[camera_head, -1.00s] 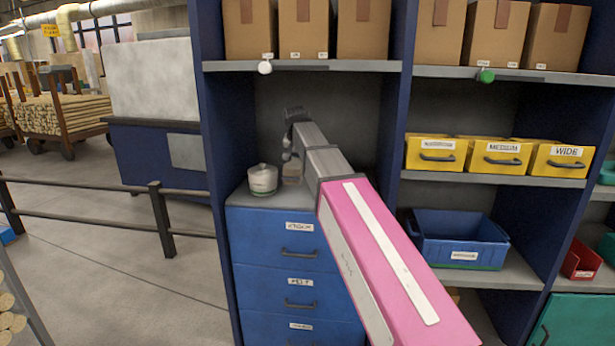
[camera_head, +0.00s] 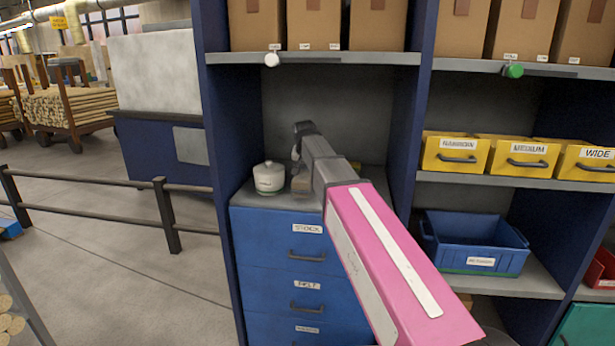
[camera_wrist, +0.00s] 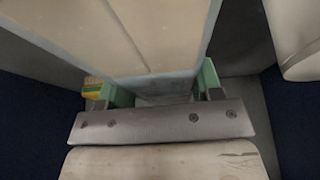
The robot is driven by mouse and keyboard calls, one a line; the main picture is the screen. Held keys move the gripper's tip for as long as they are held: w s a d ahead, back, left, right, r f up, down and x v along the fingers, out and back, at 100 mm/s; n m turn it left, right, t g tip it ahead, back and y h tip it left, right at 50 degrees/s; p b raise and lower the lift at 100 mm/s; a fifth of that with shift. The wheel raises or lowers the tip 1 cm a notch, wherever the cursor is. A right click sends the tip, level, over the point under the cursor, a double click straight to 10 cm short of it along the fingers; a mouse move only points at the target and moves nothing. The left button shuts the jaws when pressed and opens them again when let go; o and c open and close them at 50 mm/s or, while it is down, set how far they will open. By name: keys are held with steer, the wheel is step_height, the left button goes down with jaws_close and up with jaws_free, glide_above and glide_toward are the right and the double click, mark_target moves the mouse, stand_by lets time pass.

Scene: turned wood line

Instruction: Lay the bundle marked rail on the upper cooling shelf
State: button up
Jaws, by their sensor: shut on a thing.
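My gripper (camera_wrist: 159,90) has green fingertips on both sides of a large pale panelled thing (camera_wrist: 150,40) in the wrist view. It is shut on that thing. No rail marking is readable on it, so I cannot tell whether it is the rail bundle. In the head view my arm reaches into the bay above the blue drawers, and its links mostly hide the gripper. A small brownish piece shows beside the arm there. No shelf in view is readably marked as the upper cooling shelf.
A white lidded tin (camera_head: 269,177) stands on the blue drawer unit (camera_head: 275,255), left of my arm. A shelf with cardboard boxes (camera_head: 318,58) spans above. Dark blue uprights bound the bay. Yellow bins (camera_head: 513,154) and a blue bin (camera_head: 475,243) stand on shelves to the right.

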mark_target(306, 168)
steer(key=shift+f, duration=1.3)
steer(key=shift+f, duration=0.15)
steer(key=o, duration=1.4)
steer(key=shift+c, duration=0.2)
steer(key=v, duration=1.1)
steer(key=shift+r, duration=0.4)
steer(key=shift+o, duration=0.4)
steer(key=shift+s+r, duration=0.1)
steer(key=shift+r, duration=0.05)
steer(key=w+f+g, duration=0.1)
steer(key=w+f, duration=0.1)
steer(key=w, duration=0.1)
steer(key=shift+f, duration=0.25)
steer(key=shift+f+g, duration=0.3)
steer(key=shift+f, duration=0.4)
steer(key=shift+x, duration=4.7)
